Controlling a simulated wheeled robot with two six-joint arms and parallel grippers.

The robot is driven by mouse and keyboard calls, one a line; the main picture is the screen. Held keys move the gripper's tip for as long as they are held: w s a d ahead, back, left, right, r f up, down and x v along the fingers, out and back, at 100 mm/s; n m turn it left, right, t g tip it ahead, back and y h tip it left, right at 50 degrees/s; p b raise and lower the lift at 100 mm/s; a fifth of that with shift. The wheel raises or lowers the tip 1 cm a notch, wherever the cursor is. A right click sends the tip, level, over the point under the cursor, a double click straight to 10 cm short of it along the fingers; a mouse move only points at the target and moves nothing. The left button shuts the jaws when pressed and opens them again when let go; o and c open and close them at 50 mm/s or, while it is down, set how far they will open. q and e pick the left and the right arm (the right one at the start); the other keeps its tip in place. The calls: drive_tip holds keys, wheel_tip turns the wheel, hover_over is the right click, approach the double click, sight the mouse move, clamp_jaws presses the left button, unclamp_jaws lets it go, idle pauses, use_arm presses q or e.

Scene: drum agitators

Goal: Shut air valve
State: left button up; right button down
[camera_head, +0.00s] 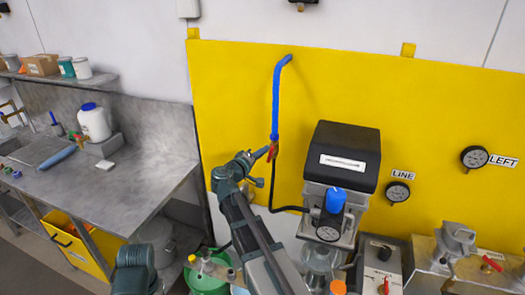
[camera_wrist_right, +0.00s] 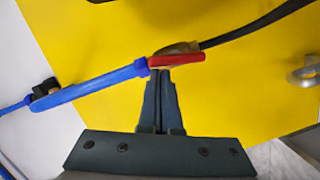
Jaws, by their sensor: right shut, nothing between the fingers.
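The air valve has a red handle (camera_head: 273,151) at the lower end of a blue air pipe (camera_head: 277,95) on the yellow panel. In the right wrist view the red handle (camera_wrist_right: 177,60) lies roughly in line with the blue pipe (camera_wrist_right: 95,88), in front of a brass valve body (camera_wrist_right: 180,47). My right gripper (camera_head: 266,152) is shut and empty, with its fingertips right at the handle. In the wrist view the fingertips (camera_wrist_right: 160,74) meet the handle's lower edge near its blue-pipe end; I cannot tell whether they touch.
A black hose (camera_wrist_right: 250,28) runs from the valve towards a black-topped unit (camera_head: 345,155) with a blue knob (camera_head: 335,198), close right of my arm. Gauges (camera_head: 397,192) sit further right. A steel bench (camera_head: 100,185) with a white jar (camera_head: 94,122) stands left.

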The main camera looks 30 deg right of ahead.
sight(272, 153)
drive_tip(key=shift+s+d+r+m+y+p, duration=0.1)
drive_tip(key=shift+s+d+m+y+p, duration=0.2)
drive_tip(key=shift+m, duration=0.35)
drive_tip(key=shift+s+a+r+m+p, duration=0.1)
drive_tip(key=shift+m+p, duration=0.3)
drive_tip(key=shift+m, duration=0.25)
drive_tip(key=shift+s+d+m, duration=0.1)
drive_tip(key=shift+d+m, duration=0.05)
drive_tip(key=shift+m, duration=0.25)
drive_tip(key=shift+s+d+m+t+y+p, duration=0.2)
drive_tip(key=shift+m+t+y+p, duration=0.25)
drive_tip(key=shift+m, duration=0.45)
drive_tip(key=shift+s+d+m+y+p, duration=0.15)
drive_tip(key=shift+s+m+y+p, duration=0.1)
drive_tip(key=shift+m, duration=0.35)
drive_tip(key=shift+s+d+m+y+p, duration=0.1)
drive_tip(key=shift+d+m+y, duration=0.1)
drive_tip(key=shift+m, duration=0.4)
drive_tip(key=shift+s+d+f+m+t+y, duration=0.15)
drive_tip(key=shift+m+t, duration=0.1)
drive_tip(key=shift+m, duration=0.25)
drive_tip(key=shift+s+f+m+t+y, duration=0.1)
drive_tip(key=shift+m+t+y, duration=0.1)
drive_tip(key=shift+m, duration=0.3)
drive_tip(key=shift+s+d, duration=0.1)
drive_tip(key=shift+d, duration=0.05)
idle(0.3)
idle(0.4)
